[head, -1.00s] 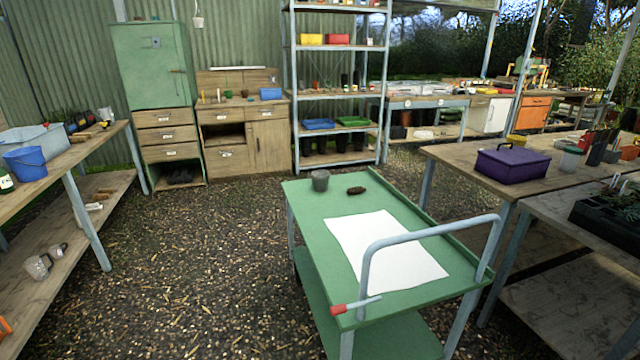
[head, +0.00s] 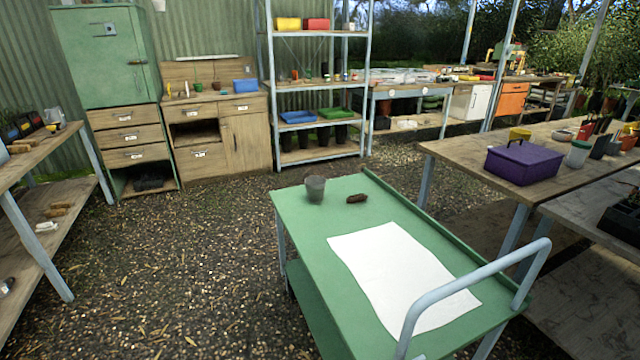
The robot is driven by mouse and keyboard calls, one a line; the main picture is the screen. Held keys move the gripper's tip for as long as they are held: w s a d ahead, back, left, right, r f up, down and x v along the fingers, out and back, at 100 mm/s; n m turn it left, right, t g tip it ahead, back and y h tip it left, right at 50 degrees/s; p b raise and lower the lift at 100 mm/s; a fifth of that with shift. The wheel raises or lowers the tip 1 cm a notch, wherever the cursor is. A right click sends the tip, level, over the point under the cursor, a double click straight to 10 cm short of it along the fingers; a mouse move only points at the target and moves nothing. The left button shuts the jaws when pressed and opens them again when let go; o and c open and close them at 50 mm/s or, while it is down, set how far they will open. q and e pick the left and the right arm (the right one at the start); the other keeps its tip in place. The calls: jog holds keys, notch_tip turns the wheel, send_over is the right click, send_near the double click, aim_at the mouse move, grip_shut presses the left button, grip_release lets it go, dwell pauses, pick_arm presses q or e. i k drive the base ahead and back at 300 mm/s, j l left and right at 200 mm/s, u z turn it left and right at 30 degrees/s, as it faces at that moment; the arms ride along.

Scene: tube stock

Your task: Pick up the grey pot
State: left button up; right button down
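The grey pot (head: 315,188) stands upright near the far left corner of the green cart top (head: 310,234). A small dark brown object (head: 357,198) lies just to its right. A white sheet (head: 399,272) lies flat on the cart, nearer to me than the pot. Neither of my grippers shows in the head view, and nothing touches the pot.
The cart's pale blue handle (head: 470,290) rises at its near right end. A wooden table with a purple box (head: 523,162) stands to the right. A wooden bench (head: 40,160) stands at the left. Gravel floor (head: 190,270) is clear between bench and cart.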

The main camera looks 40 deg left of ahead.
aim_at(316, 190)
jog(key=i+j+z, duration=0.3)
jog(key=j+z, duration=0.15)
jog(key=j, duration=1.85)
jog(key=j+z, duration=0.5)
jog(key=j, duration=1.8)
